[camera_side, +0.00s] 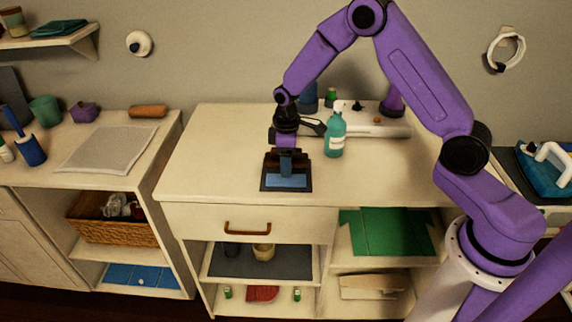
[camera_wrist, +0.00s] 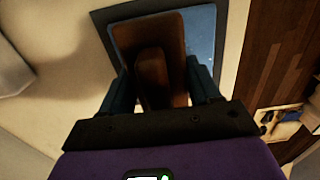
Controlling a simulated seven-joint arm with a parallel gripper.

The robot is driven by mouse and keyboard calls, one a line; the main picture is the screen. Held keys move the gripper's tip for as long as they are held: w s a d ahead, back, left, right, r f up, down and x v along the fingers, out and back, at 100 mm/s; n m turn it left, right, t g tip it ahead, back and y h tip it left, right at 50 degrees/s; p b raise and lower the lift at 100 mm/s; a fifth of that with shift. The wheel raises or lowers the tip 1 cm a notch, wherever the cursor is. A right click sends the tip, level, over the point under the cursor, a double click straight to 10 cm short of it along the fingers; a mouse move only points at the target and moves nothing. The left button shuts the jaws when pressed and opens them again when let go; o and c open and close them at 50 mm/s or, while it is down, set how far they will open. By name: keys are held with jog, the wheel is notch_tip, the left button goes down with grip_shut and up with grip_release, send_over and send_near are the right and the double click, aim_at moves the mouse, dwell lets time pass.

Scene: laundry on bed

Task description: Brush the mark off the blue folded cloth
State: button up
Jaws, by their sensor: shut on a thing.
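The blue folded cloth (camera_side: 287,182) lies flat on a dark mat (camera_side: 265,187) near the front edge of the white counter. In the wrist view, part of the cloth (camera_wrist: 204,38) shows beside the brush, with a few faint pale specks. I cannot make out a clear mark; the brush hides much of the cloth. My gripper (camera_side: 286,165) points down over the cloth, shut on a brown wooden brush (camera_wrist: 162,70). The brush is low over the cloth; I cannot tell whether its underside touches it.
A teal bottle (camera_side: 335,135) stands close to the right of my gripper. A white box-like unit (camera_side: 375,122) is behind it at the back. The counter (camera_side: 210,155) left of the mat is clear. A drawer handle (camera_side: 247,228) is below the front edge.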

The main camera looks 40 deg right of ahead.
aim_at(286, 179)
jog(key=shift+w+d, duration=0.9)
jog(key=shift+d, duration=0.05)
jog(key=shift+s+a, duration=2.55)
jog(key=shift+a, duration=0.05)
jog(key=shift+w+d, duration=2.5)
jog(key=shift+w, duration=0.05)
jog(key=shift+s+a, duration=2.5)
notch_tip(286, 179, up, 8)
jog(key=shift+d, duration=0.1)
